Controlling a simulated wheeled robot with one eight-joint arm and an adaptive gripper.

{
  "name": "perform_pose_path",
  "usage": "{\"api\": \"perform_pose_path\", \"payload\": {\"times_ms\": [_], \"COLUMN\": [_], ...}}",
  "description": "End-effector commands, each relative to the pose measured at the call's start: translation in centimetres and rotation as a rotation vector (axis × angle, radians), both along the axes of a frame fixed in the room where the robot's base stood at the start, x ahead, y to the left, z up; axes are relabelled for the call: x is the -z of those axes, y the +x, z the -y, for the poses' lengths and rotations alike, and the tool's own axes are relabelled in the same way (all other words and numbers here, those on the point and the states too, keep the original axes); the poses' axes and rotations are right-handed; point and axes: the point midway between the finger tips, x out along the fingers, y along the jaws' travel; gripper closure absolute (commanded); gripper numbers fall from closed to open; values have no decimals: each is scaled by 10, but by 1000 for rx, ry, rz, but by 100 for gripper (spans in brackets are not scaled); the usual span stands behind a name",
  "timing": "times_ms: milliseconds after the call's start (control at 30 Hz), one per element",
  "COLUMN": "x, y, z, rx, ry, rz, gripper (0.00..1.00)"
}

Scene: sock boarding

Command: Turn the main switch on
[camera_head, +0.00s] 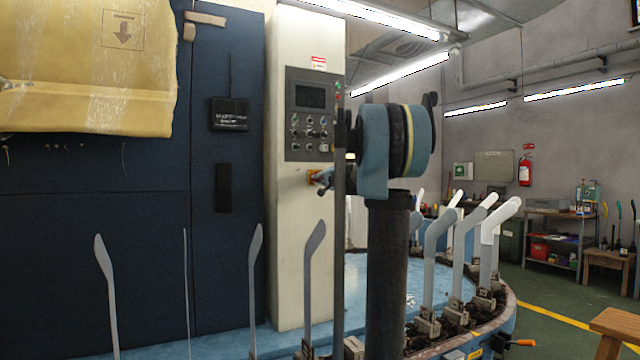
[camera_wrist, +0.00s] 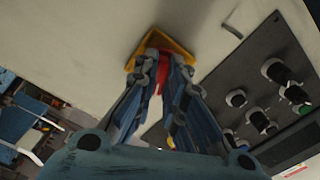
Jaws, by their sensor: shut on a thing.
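The main switch has a yellow square plate (camera_head: 312,176) low on the cream cabinet column, below the control panel. In the wrist view the yellow plate (camera_wrist: 178,43) sits turned like a diamond, with a red handle (camera_wrist: 159,78) in front of it. My gripper (camera_wrist: 161,62) is shut on the red handle, its fingers on both sides of it close to the plate. In the head view my gripper (camera_head: 321,182) is small at the switch and partly hidden behind my arm. The fingers cover much of the handle, so its exact angle is hard to tell.
The dark control panel (camera_head: 292,148) with knobs and a screen is just above the switch; its knobs (camera_wrist: 262,122) lie close to my gripper in the wrist view. Several upright sock forms (camera_head: 438,236) stand around the blue round table (camera_head: 372,282).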

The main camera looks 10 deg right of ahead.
Motion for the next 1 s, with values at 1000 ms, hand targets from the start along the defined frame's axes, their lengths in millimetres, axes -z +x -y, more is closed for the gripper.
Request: {"api": "perform_pose_path", "payload": {"times_ms": [1000], "x": [1], "y": [0], "z": [4], "rx": [9], "ry": [424], "rz": [-138], "gripper": [100]}}
